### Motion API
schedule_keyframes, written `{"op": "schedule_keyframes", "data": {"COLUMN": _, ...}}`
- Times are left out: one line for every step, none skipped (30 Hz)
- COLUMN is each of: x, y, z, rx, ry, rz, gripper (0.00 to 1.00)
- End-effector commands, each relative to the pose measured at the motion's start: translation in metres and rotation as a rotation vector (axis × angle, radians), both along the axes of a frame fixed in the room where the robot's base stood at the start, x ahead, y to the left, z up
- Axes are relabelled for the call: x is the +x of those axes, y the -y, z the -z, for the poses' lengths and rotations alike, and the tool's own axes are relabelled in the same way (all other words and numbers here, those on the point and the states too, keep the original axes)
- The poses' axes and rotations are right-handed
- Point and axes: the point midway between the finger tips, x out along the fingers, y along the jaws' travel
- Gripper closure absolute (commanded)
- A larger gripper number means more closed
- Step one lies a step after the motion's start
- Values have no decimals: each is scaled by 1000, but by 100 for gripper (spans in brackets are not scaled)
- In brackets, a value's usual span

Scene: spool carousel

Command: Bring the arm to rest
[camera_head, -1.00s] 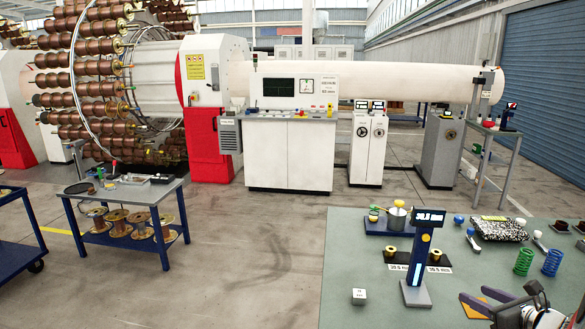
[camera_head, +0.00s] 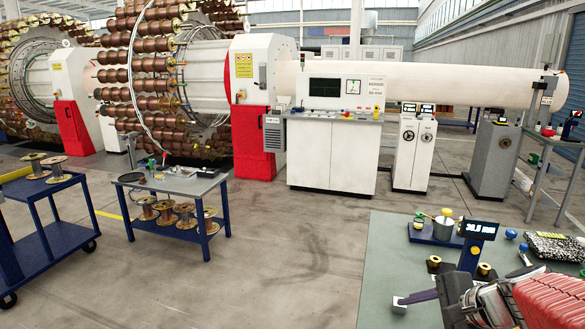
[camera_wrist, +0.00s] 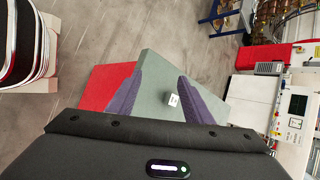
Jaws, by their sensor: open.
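My gripper (camera_head: 420,297) shows at the lower right of the head view, with one purple finger over the near edge of the green-grey table (camera_head: 378,262). In the wrist view my gripper (camera_wrist: 165,72) has its two purple fingers spread apart with nothing held between them. A small white cube (camera_head: 399,306) sits on the table close by the fingertip in the head view. In the wrist view the cube (camera_wrist: 173,100) appears in the gap between the fingers, on the table beyond. My red and grey arm covers the table's right part in the head view.
The table holds a blue display post (camera_head: 478,232), a metal pot (camera_head: 443,228), brass spools (camera_head: 484,268) and a speckled block (camera_head: 553,247). A blue cart (camera_head: 50,235) and a spool bench (camera_head: 165,190) stand left. Open floor (camera_head: 290,250) lies between.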

Motion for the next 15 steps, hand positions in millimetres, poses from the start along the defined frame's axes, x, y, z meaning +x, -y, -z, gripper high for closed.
{"op": "schedule_keyframes", "data": {"x": -8, "y": -15, "z": -3, "rx": -53, "ry": 7, "rz": -69, "gripper": 54}}
{"op": "schedule_keyframes", "data": {"x": -13, "y": -22, "z": -4, "rx": -87, "ry": 8, "rz": -110, "gripper": 54}}
{"op": "schedule_keyframes", "data": {"x": -20, "y": -31, "z": -5, "rx": -131, "ry": 11, "rz": -164, "gripper": 54}}
{"op": "schedule_keyframes", "data": {"x": -25, "y": -37, "z": -6, "rx": -164, "ry": 14, "rz": -204, "gripper": 54}}
{"op": "schedule_keyframes", "data": {"x": -30, "y": -43, "z": -6, "rx": -198, "ry": 18, "rz": -245, "gripper": 54}}
{"op": "schedule_keyframes", "data": {"x": -38, "y": -50, "z": -7, "rx": -242, "ry": 22, "rz": -297, "gripper": 54}}
{"op": "schedule_keyframes", "data": {"x": -43, "y": -55, "z": -8, "rx": -276, "ry": 26, "rz": -337, "gripper": 54}}
{"op": "schedule_keyframes", "data": {"x": -48, "y": -60, "z": -8, "rx": -310, "ry": 30, "rz": -377, "gripper": 54}}
{"op": "schedule_keyframes", "data": {"x": -56, "y": -66, "z": -9, "rx": -353, "ry": 36, "rz": -429, "gripper": 54}}
{"op": "schedule_keyframes", "data": {"x": -61, "y": -70, "z": -9, "rx": -388, "ry": 41, "rz": -468, "gripper": 54}}
{"op": "schedule_keyframes", "data": {"x": -66, "y": -74, "z": -10, "rx": -421, "ry": 46, "rz": -506, "gripper": 54}}
{"op": "schedule_keyframes", "data": {"x": -73, "y": -78, "z": -11, "rx": -468, "ry": 55, "rz": -557, "gripper": 54}}
{"op": "schedule_keyframes", "data": {"x": -79, "y": -81, "z": -11, "rx": -501, "ry": 59, "rz": -595, "gripper": 54}}
{"op": "schedule_keyframes", "data": {"x": -84, "y": -84, "z": -12, "rx": -536, "ry": 66, "rz": -633, "gripper": 54}}
{"op": "schedule_keyframes", "data": {"x": -90, "y": -87, "z": -13, "rx": -581, "ry": 75, "rz": -682, "gripper": 54}}
